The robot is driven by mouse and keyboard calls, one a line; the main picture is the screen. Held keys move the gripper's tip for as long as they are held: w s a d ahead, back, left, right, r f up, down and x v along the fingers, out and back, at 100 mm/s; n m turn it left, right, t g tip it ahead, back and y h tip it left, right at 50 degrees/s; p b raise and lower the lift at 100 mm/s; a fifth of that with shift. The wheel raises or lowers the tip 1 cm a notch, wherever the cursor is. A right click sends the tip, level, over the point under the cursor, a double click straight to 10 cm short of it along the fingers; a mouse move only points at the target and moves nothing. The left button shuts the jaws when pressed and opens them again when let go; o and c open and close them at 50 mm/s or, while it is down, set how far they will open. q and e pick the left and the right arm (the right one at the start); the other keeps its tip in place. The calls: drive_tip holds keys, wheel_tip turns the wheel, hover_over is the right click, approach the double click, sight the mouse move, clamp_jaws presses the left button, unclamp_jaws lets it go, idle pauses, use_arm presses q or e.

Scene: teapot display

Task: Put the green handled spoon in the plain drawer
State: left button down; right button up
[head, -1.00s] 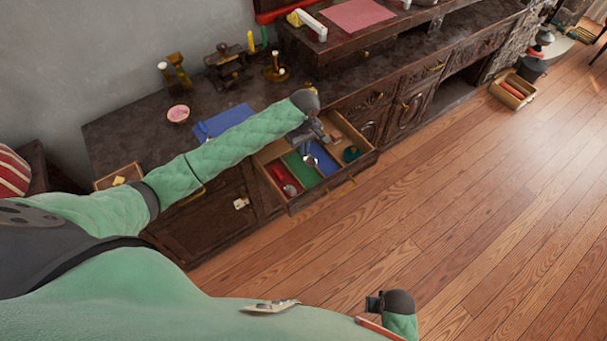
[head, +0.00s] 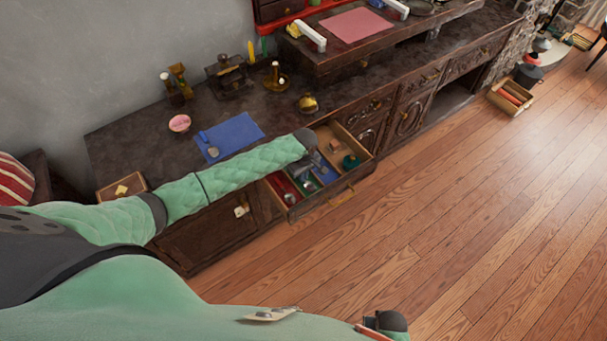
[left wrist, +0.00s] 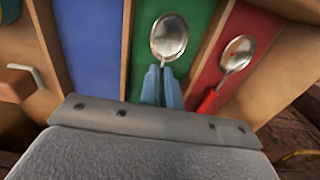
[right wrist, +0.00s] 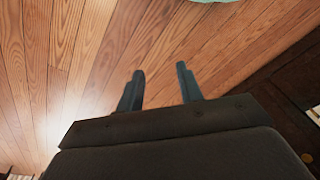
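A metal spoon (left wrist: 169,38) shows its bowl just beyond my left fingertips, over the green-lined compartment (left wrist: 199,22). My left gripper (left wrist: 162,72) is nearly closed, shut on this spoon; its handle is hidden, so its colour cannot be told. In the head view my left gripper (head: 316,166) reaches low into the open drawer (head: 348,192). A red-handled spoon (left wrist: 235,55) lies in the red-lined compartment to the right in the left wrist view. My right gripper (right wrist: 160,88) is open and empty above the wooden floor.
The drawer also has a blue-lined compartment (left wrist: 94,45) and a bare wood one with a dark green round item (head: 351,161). A blue mat (head: 236,130), pink bowl (head: 180,123) and brass pot (head: 307,103) stand on the cabinet top (head: 140,140). The floor in front is open.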

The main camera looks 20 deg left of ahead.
use_arm(q)
drive_tip(key=shift+f, duration=0.1)
use_arm(e)
drive_tip(key=shift+f, duration=0.1)
use_arm(q)
drive_tip(key=c, duration=1.6)
unclamp_jaws()
use_arm(e)
drive_tip(key=shift+f, duration=0.1)
drive_tip(key=shift+s, duration=0.1)
